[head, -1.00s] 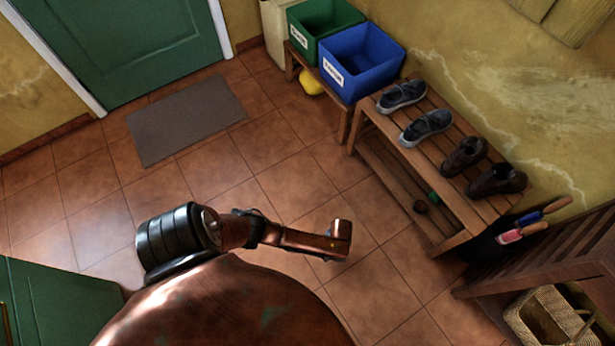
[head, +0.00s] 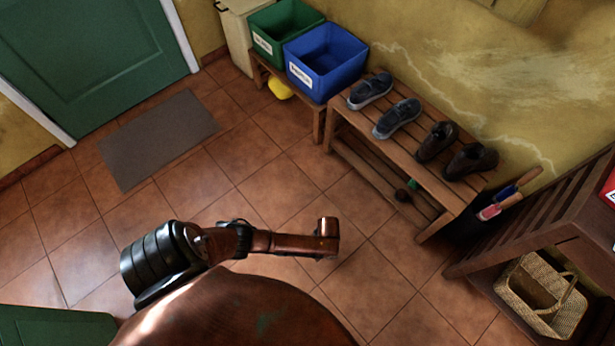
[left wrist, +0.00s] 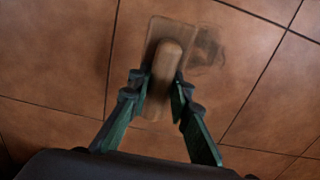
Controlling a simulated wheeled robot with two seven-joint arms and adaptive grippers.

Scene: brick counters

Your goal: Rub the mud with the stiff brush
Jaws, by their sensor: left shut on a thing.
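In the left wrist view, my left gripper (left wrist: 158,98) is shut on the wooden handle of the stiff brush (left wrist: 166,58), one green finger on each side. The brush has a flat, pale brown wooden back with a rounded handle, and its bristles are hidden underneath. The mud (left wrist: 207,48) is a dark smear on the tiles just right of the brush head. Whether the brush touches the floor, or covers part of the mud, I cannot tell. Neither gripper shows in the head view. My right gripper is not in view.
A slatted shoe bench (head: 432,190) stands along the wall, beside a blue bin (head: 325,62) and a green bin (head: 285,32). A dark wooden rack with a wicker basket (head: 540,298) is at right. A grey mat (head: 158,138) lies before the green door (head: 88,55). Tiled floor between is open.

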